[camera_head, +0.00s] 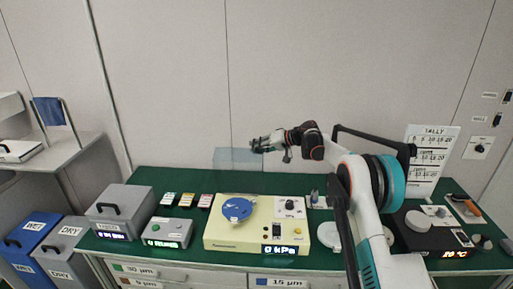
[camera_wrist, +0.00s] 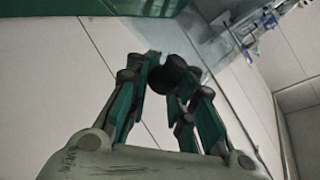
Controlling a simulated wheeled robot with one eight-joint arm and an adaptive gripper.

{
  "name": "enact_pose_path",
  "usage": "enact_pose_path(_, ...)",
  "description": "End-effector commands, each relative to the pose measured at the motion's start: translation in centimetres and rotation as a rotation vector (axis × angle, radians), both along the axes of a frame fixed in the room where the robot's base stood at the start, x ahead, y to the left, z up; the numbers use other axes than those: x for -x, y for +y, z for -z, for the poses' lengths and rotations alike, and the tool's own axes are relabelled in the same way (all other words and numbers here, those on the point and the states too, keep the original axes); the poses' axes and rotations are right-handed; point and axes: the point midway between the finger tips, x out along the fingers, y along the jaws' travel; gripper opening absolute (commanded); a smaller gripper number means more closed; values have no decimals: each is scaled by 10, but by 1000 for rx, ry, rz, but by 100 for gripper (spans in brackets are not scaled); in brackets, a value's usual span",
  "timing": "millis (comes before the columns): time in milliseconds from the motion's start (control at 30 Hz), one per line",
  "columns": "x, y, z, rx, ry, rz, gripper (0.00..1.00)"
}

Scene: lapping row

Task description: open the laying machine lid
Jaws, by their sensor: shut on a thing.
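The cream laying machine (camera_head: 225,238) stands on the green bench, with a blue disc (camera_head: 237,209) on its top and a display reading 0 kPa. Its clear, bluish lid (camera_head: 232,158) shows behind the disc, tilted up off the machine top. My gripper (camera_head: 256,146) is at the lid's upper right edge. In the wrist view, my gripper (camera_wrist: 168,70) is shut on a round black knob (camera_wrist: 173,73), with a translucent pane (camera_wrist: 212,30) beyond it. The lid's hinge is not clear to see.
A grey lidded box (camera_head: 118,217) and a small grey display unit (camera_head: 168,232) stand left of the machine. The wall (camera_head: 170,80) is close behind the bench.

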Motion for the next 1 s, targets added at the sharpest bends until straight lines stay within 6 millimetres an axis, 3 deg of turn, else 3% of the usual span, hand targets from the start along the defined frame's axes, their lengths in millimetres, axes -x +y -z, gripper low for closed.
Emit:
enact_pose_path(33, -3, -9, 3, 8, -5, 10, 0)
enact_pose_path(367, -2, -9, 5, 10, -4, 9, 0)
enact_pose_path(400, -2, -9, 5, 10, -4, 9, 25)
enact_pose_path(500, -2, -9, 5, 9, -4, 9, 41)
enact_pose_path(1000, 0, -7, 1, 5, -1, 4, 41)
